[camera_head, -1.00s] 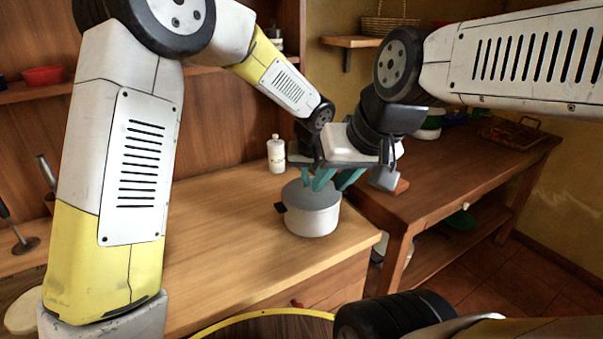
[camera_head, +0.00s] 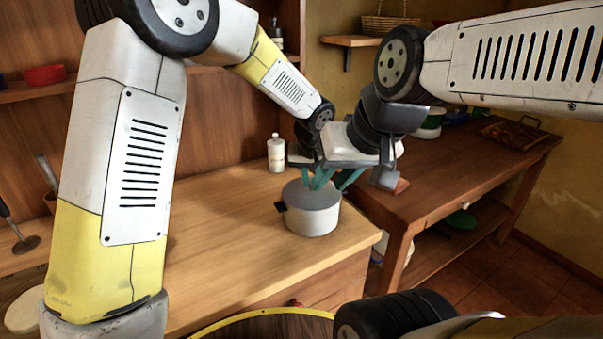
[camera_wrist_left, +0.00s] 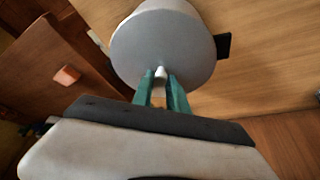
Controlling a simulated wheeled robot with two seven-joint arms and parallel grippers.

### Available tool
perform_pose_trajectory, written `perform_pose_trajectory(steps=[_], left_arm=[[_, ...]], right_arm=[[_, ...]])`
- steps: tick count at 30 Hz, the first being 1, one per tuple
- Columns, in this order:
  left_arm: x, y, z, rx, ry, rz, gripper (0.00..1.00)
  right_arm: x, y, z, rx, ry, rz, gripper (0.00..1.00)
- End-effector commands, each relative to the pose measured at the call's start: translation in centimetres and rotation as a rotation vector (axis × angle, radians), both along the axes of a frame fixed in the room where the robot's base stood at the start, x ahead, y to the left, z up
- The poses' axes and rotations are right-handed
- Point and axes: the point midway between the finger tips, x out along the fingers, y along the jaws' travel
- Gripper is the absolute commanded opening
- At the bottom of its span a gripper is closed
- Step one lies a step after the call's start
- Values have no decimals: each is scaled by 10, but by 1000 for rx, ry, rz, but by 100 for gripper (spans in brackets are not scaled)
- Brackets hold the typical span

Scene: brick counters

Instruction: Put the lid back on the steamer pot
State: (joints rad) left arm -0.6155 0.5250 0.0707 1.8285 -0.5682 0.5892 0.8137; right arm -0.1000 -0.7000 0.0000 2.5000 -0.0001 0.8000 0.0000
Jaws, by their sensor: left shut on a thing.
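The pale steamer pot (camera_head: 312,220) stands upright on the light wooden counter. Its round grey lid (camera_wrist_left: 150,60) lies over the pot's mouth and looks level; the head view cannot show whether it is fully seated. My left gripper (camera_wrist_left: 162,82) is shut on the lid's small light knob (camera_wrist_left: 160,71), seen in the left wrist view. In the head view the left gripper is mostly hidden behind the right one. My right gripper (camera_head: 331,186) hangs over the pot's right side, its teal fingers apart with nothing seen between them.
A white bottle (camera_head: 276,155) stands behind the pot on the counter (camera_head: 230,225). A darker table (camera_head: 450,165) stands to the right, with an orange-brown block (camera_head: 402,186) near its edge. The counter left of the pot is clear.

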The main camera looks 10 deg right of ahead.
Motion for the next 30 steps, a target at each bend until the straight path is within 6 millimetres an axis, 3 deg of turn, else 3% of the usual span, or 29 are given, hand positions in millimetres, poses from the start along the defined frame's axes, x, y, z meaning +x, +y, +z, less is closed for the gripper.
perform_pose_trajectory(steps=[5, 6, 9, 16, 20, 30], left_arm=[[0, 0, 0, 0, -1, 0, 0], [0, 0, 0, 0, -1, 0, 22], [0, 0, 0, -1, -1, 1, 42], [0, 0, 0, 0, 0, 1, 44], [0, 0, 0, 0, 1, 1, 66], [0, 0, 1, 0, 0, 1, 66]], right_arm=[[0, 0, 0, 0, 0, 0, 29], [0, 0, 0, 0, 0, 0, 29], [0, 0, 0, 0, 0, 0, 29], [0, 0, 0, 0, 0, 0, 29], [0, 0, 0, 0, 0, 0, 29], [0, 0, 0, 0, 0, 0, 29]])
